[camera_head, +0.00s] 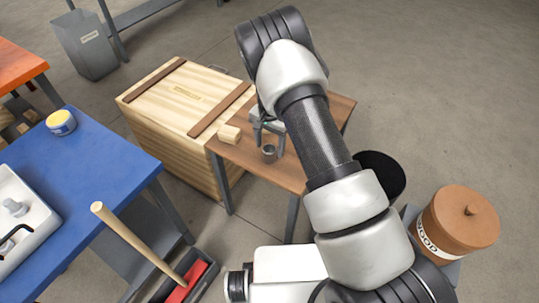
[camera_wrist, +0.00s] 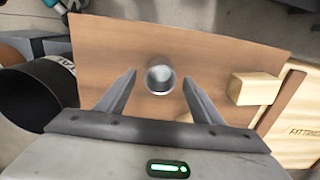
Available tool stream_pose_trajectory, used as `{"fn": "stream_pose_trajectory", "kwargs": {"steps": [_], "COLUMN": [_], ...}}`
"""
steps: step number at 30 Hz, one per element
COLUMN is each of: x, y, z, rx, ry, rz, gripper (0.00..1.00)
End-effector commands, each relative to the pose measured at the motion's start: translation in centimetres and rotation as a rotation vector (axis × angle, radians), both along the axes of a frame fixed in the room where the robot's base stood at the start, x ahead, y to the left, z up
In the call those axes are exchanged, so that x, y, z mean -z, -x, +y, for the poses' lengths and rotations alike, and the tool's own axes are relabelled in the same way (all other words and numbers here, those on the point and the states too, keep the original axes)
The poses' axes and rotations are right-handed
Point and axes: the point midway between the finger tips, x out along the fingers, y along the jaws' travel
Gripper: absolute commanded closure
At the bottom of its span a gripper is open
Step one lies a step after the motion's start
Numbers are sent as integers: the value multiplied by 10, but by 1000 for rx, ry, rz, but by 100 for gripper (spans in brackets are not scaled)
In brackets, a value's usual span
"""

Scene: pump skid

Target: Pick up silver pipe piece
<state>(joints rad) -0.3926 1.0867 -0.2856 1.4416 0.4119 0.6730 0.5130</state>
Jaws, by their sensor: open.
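The silver pipe piece (camera_wrist: 160,78) is a short, hollow grey cylinder standing upright on a small brown wooden table (camera_wrist: 110,55). In the head view the pipe piece (camera_head: 269,153) sits near the middle of the table, just below my gripper. My gripper (camera_wrist: 160,82) is open in the wrist view, with one finger on each side of the pipe piece in the picture. I see no contact between the fingers and the pipe piece. In the head view my gripper (camera_head: 266,127) is partly hidden by my own arm.
A wooden crate (camera_head: 185,100) stands against the table's left side. A black bin (camera_head: 380,175) and a brown lidded pot (camera_head: 460,222) are at the right.

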Motion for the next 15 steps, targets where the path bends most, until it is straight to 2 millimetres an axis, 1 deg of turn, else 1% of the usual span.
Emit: {"fn": "stream_pose_trajectory", "kwargs": {"steps": [1, 4, 6, 11, 12, 14, 15], "x": [12, 24, 28, 28, 28, 28, 28], "y": [1, 0, 0, -1, 0, 0, 0], "z": [1, 1, 1, 1, 1, 1, 1], "rx": [0, 1, 0, 0, 0, 0, 0], "ry": [1, 0, 0, 0, 0, -1, -1], "rz": [3, 0, -1, -1, -1, -1, -1], "gripper": [40, 40, 40, 40, 41, 51, 58]}}
